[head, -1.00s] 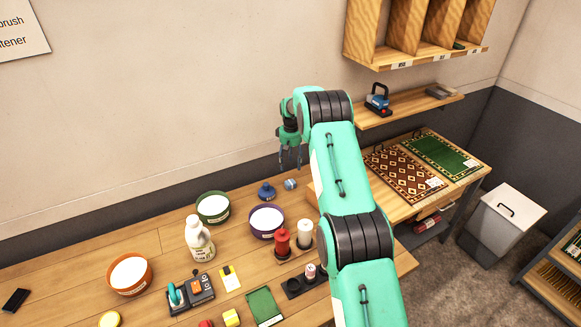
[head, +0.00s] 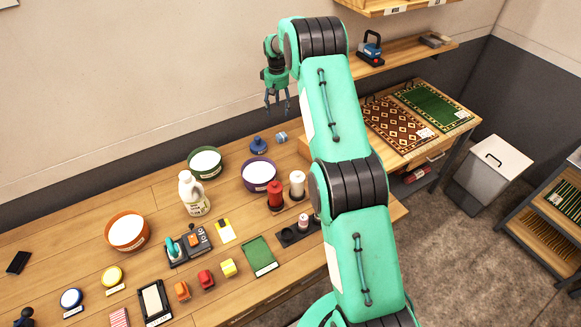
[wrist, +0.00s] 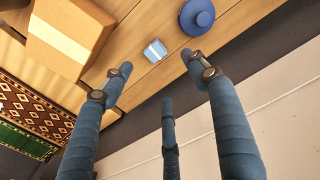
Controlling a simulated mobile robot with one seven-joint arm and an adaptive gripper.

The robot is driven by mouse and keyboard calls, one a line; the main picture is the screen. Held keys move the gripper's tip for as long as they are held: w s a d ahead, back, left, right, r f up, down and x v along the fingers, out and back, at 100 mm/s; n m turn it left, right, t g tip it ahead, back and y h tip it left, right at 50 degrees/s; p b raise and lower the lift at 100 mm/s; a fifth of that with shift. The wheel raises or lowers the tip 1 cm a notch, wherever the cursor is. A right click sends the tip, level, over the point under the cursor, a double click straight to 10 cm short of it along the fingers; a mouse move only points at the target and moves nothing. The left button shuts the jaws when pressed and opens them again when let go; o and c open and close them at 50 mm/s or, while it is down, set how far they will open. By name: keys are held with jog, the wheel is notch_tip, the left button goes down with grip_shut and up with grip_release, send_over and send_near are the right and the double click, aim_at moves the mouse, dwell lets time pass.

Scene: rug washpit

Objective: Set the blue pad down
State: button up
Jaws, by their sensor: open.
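A small light-blue and white piece (head: 281,138), which may be the blue pad, lies on the wooden bench near the wall. It also shows in the wrist view (wrist: 155,50), apart from the fingers. My gripper (head: 278,106) is open and empty, raised above and behind this piece near the wall. In the wrist view its three fingers (wrist: 160,78) are spread, with nothing between them. A round blue piece (head: 71,298) with a label lies at the bench's front left, far from my gripper.
A dark blue knobbed object (head: 258,146) stands just left of the small piece. Green (head: 205,163) and purple (head: 259,174) bowls, a white jug (head: 194,194) and red (head: 275,196) and white (head: 297,184) spools stand nearer the front. A cardboard box (wrist: 68,35) shows in the wrist view.

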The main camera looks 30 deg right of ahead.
jog(key=s+a+r+t, duration=0.1)
jog(key=s+a+r, duration=0.4)
jog(key=r, duration=0.5)
jog(key=s+a+r, duration=0.4)
jog(key=r, duration=0.6)
jog(key=s+a+r+t, duration=0.1)
jog(key=s+a+r, duration=0.7)
jog(key=s+r, duration=0.45)
jog(key=s+a+r+t, duration=0.1)
jog(key=s+a, duration=0.2)
jog(key=s, duration=0.7)
jog(key=s+a+r+t, duration=0.1)
jog(key=s+a+r, duration=0.15)
jog(key=s, duration=0.65)
jog(key=s+a+r+t, duration=0.1)
jog(key=s+a, duration=0.3)
jog(key=s, duration=0.6)
jog(key=s+a+f, duration=0.1)
jog(key=s+f, duration=0.3)
jog(key=s, duration=0.5)
jog(key=shift+a+f+m, duration=0.15)
jog(key=shift+m, duration=0.15)
jog(key=shift+s, duration=0.1)
